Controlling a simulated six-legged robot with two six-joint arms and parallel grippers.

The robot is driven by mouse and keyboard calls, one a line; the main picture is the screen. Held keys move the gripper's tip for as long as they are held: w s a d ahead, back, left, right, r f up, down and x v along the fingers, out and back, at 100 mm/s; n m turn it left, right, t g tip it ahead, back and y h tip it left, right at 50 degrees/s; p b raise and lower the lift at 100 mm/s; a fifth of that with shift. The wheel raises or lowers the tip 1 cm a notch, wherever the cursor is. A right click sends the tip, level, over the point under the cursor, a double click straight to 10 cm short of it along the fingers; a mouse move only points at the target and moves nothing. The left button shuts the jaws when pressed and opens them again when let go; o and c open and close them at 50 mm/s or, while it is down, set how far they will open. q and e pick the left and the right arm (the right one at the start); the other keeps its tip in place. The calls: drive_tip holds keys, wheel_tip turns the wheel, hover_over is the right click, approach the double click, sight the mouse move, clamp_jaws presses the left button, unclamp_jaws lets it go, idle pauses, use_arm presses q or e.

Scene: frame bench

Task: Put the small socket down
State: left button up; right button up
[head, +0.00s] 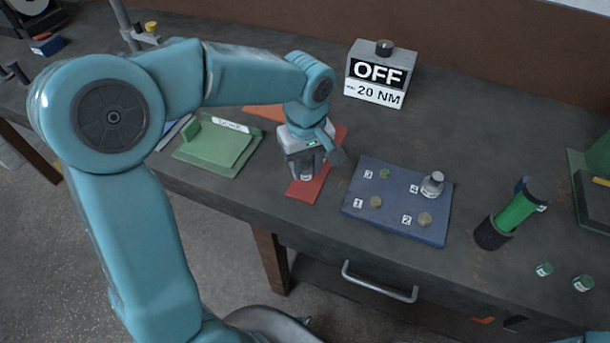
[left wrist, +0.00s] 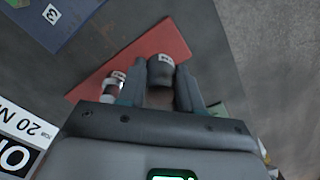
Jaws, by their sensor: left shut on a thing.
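My left gripper (head: 303,170) is low over the red mat (head: 305,190). In the left wrist view its fingers (left wrist: 161,88) are shut on a dark round socket with a white label, which I take as the small socket (left wrist: 160,72). Its lower end also shows under the gripper in the head view (head: 307,178). Whether it touches the red mat (left wrist: 125,65) is unclear. Another labelled socket (left wrist: 113,86) is beside the left-hand finger in the wrist view, partly hidden by the gripper. My right gripper is not in view.
A blue plate (head: 385,225) with numbered bolts is right of the mat, with a silver socket (head: 432,184) at number 4. A green tray (head: 215,165) is left. An "OFF" box (head: 380,75) stands behind.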

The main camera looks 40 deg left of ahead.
sight(305, 187)
use_arm(q)
drive_tip(key=shift+a+f, duration=0.1)
drive_tip(key=shift+f, duration=2)
drive_tip(key=shift+s, duration=0.1)
drive_tip(key=shift+f+b, duration=0.2)
drive_tip(key=shift+b, duration=0.1)
drive_tip(key=o, duration=1)
drive_tip(key=shift+o, duration=0.2)
wheel_tip(305, 187, up, 12)
drive_tip(key=shift+r+p, duration=0.25)
drive_tip(key=shift+p, duration=0.35)
